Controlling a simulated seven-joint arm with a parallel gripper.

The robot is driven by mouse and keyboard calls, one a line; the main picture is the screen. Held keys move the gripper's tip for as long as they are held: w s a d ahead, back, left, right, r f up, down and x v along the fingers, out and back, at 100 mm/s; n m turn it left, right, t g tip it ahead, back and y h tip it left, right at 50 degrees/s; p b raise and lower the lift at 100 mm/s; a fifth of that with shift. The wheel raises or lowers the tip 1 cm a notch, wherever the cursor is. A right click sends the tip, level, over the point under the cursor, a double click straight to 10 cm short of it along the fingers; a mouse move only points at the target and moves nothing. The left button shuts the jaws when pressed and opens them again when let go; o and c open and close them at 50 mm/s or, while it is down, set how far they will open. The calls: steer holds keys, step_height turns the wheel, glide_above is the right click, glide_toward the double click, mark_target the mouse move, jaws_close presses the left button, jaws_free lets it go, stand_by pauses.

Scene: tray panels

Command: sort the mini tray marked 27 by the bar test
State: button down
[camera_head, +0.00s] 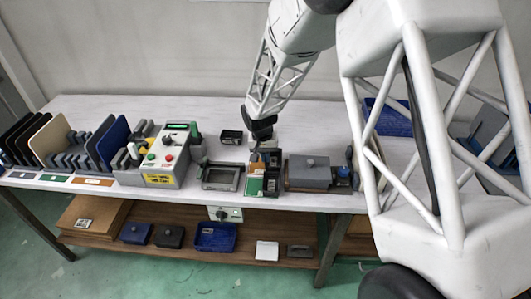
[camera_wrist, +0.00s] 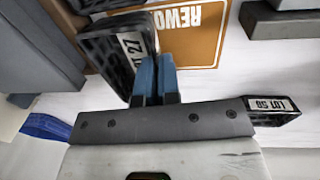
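The black mini tray marked 27 (camera_wrist: 108,48) is in the upper left of the wrist view, tilted in that picture, with its white label beside my fingers. In the head view a dark tray shape (camera_head: 273,157) shows just below and right of my gripper (camera_head: 262,142). My gripper's blue fingers (camera_wrist: 157,80) are close together at the labelled end of the tray and look shut on its wall. The fingertip contact is partly hidden. An orange card reading REWORK (camera_wrist: 190,32) lies under and beside the tray; it also shows in the head view (camera_head: 257,168).
A second black tray, marked LOT 50 (camera_wrist: 272,108), stands behind my gripper (camera_head: 231,137). A grey open frame (camera_head: 221,176), a control box with buttons (camera_head: 168,153), a green card (camera_head: 254,186) and a grey lidded box (camera_head: 308,171) crowd the bench. Clear bench lies at the back.

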steer(key=shift+f, duration=0.55)
stand_by(0.4)
steer(key=c, duration=1.3)
jaws_free()
steer(key=shift+o, duration=0.2)
steer(key=shift+r, duration=0.15)
steer(key=shift+r, duration=3.8)
